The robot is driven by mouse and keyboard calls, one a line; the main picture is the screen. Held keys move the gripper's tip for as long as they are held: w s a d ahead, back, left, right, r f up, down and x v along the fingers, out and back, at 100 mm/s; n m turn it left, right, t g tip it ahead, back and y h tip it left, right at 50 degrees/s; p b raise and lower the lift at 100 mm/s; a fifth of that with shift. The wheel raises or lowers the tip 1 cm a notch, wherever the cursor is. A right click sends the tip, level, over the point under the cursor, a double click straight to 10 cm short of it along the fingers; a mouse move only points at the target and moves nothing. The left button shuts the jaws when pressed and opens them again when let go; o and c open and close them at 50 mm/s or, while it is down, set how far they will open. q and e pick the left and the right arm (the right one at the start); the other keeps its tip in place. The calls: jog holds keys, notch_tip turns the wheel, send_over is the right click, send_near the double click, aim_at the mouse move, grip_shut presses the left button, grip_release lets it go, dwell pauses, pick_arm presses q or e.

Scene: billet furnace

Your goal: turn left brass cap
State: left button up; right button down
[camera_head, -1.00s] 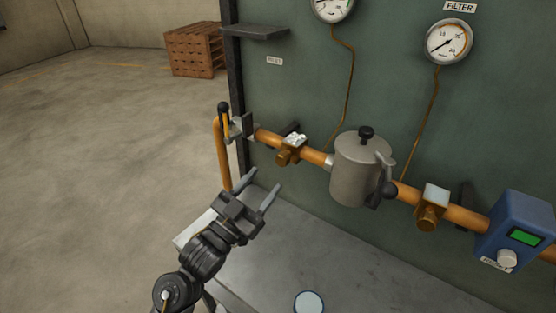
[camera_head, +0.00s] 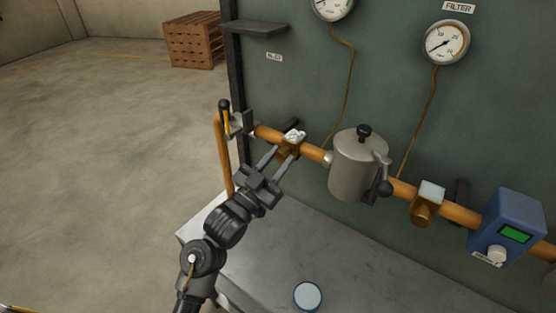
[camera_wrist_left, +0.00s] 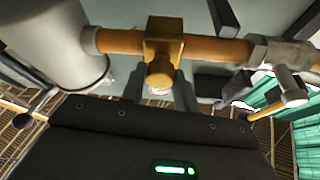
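The left brass cap (camera_head: 287,155) sticks out from a brass block on the orange pipe, left of the grey filter pot. In the left wrist view the round cap (camera_wrist_left: 160,75) hangs below its brass block, near the middle. My left gripper (camera_head: 285,154) is open, its two fingers reaching up to the cap from below left. In the wrist view the fingers lie on either side of the cap, with small gaps showing. They hide part of the cap in the head view. My right gripper is not in view.
The grey filter pot (camera_head: 354,170) with a side handle stands close right of the cap. A black-tipped valve lever (camera_head: 225,118) is at the left pipe end. A second brass cap (camera_head: 421,213) and a blue box (camera_head: 508,228) are further right. The grey bench (camera_head: 260,260) below is mostly clear.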

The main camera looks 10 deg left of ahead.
pick_arm(q)
jog(key=c, duration=0.3)
jog(key=shift+m, duration=0.3)
jog(key=m+g+h, duration=0.1)
jog(key=m, duration=0.1)
jog(key=m+g, duration=0.1)
jog(key=m, duration=0.2)
jog(key=m+g+h, duration=0.1)
jog(key=m, duration=0.1)
jog(key=shift+a+r+m+h, duration=0.1)
jog(key=shift+a+m+h, duration=0.05)
jog(key=shift+m+h, duration=0.15)
jog(key=m+g, duration=0.1)
jog(key=m, duration=0.3)
jog(key=shift+g+h+p, duration=0.35)
jog(key=shift+g+h, duration=0.05)
jog(key=shift+r+m+g, duration=0.1)
jog(key=shift+m+g, duration=0.7)
jog(key=shift+m, duration=1.3)
